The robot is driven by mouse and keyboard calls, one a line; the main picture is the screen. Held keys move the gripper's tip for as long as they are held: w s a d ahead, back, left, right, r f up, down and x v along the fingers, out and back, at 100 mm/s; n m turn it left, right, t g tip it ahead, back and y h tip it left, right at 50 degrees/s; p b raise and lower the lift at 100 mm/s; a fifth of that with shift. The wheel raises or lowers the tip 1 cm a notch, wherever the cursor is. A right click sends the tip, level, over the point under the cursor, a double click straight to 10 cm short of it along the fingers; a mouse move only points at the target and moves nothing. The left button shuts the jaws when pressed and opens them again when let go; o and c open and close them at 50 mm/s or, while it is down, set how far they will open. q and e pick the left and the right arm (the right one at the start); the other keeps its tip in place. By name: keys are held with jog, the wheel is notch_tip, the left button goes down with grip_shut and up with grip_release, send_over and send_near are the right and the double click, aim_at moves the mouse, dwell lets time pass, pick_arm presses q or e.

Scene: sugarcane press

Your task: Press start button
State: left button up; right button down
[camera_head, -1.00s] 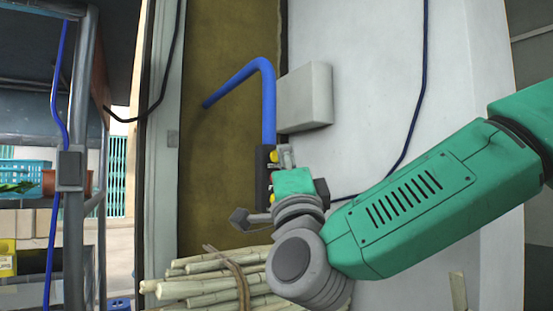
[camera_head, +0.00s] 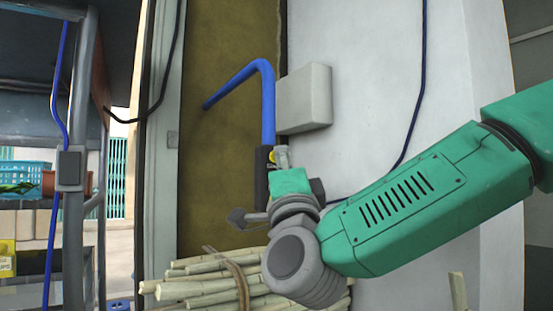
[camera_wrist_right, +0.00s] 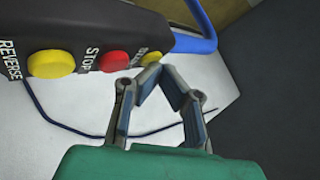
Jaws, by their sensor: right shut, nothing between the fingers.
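The black control box (camera_head: 262,182) hangs on the end of a blue pipe in the head view. In the right wrist view the box (camera_wrist_right: 100,30) shows a yellow REVERSE button (camera_wrist_right: 52,64), a red STOP button (camera_wrist_right: 115,61) and a yellow button (camera_wrist_right: 150,58) at the right, its label mostly unreadable. My right gripper (camera_wrist_right: 161,73) is shut and empty, its fingertips right at that last yellow button; I cannot tell whether they touch it. In the head view the right gripper (camera_head: 281,156) covers most of the box's buttons. My left gripper is not in view.
A blue pipe (camera_head: 268,100) runs up from the box, beside a grey wall box (camera_head: 305,98). A tied bundle of cane (camera_head: 205,285) lies below my right wrist. A metal frame (camera_head: 75,200) stands at the left. A dark cable hangs down the white wall.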

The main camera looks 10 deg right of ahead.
jog(key=shift+s, duration=0.1)
jog(key=shift+s+d+b, duration=0.25)
jog(key=shift+s+b, duration=0.35)
jog(key=shift+s, duration=0.1)
jog(key=shift+s+d+b, duration=0.35)
jog(key=shift+s+b, duration=0.1)
jog(key=shift+s, duration=0.3)
jog(key=shift+s+d+b, duration=0.35)
jog(key=shift+s+b, duration=0.05)
jog(key=shift+s, duration=0.4)
jog(key=shift+s+d+b, duration=0.35)
jog(key=shift+s+b, duration=0.1)
jog(key=shift+s, duration=0.3)
